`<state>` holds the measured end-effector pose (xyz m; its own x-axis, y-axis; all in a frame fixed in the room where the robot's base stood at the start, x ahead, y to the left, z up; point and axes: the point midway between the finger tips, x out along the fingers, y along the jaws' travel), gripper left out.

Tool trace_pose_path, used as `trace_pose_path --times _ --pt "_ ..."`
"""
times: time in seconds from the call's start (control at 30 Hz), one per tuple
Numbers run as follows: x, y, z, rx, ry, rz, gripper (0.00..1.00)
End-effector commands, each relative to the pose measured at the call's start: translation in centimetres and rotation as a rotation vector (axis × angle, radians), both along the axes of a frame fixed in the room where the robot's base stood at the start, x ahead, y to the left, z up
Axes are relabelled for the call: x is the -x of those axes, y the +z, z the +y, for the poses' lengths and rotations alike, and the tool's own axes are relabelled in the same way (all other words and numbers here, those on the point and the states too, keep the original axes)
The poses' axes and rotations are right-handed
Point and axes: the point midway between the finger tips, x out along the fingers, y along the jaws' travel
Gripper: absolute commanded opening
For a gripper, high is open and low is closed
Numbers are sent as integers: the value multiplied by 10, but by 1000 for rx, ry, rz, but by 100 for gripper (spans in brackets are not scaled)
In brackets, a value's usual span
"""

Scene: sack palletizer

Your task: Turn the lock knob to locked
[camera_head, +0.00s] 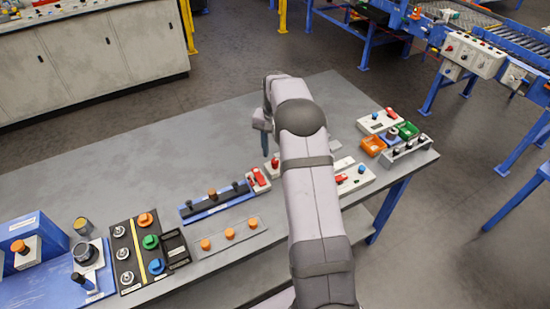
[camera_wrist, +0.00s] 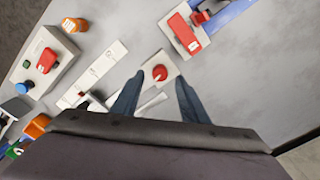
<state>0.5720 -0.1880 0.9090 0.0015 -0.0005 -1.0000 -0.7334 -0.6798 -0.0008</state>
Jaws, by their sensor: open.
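A round red knob (camera_wrist: 160,73) sits on a small white plate (camera_wrist: 148,80) in the wrist view; it is the likely lock knob, but I read no label or lock position. In the head view the red knob (camera_head: 274,162) shows just left of my arm, partly hidden. My gripper (camera_wrist: 160,78) is open and empty, its two dark fingers apart on either side of the knob in the picture. I cannot tell whether they touch it or hover above. In the head view my gripper (camera_head: 265,145) points down over the table near the plate.
A white block with a red switch (camera_head: 258,178) stands close by, at the end of a blue rail (camera_head: 218,205). A white box with red and blue controls (camera_head: 355,177) and orange and green bins (camera_head: 373,145) stand to the right. The table's back left (camera_head: 130,165) is clear.

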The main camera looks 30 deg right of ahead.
Motion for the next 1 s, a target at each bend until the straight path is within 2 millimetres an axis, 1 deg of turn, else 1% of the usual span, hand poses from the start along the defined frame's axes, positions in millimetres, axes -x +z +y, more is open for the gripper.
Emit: trace_pose_path --times 0.1,0.2,0.33,0.5,0.87,1.0 --pt "-1 16 0 2 0 -4 40" --pt "-1 28 0 2 -1 -4 40" --pt "0 38 0 2 -1 -3 40" --pt "0 42 0 1 -1 -1 40" --pt "0 42 0 1 0 -1 40" --pt "3 45 7 1 22 -2 40"
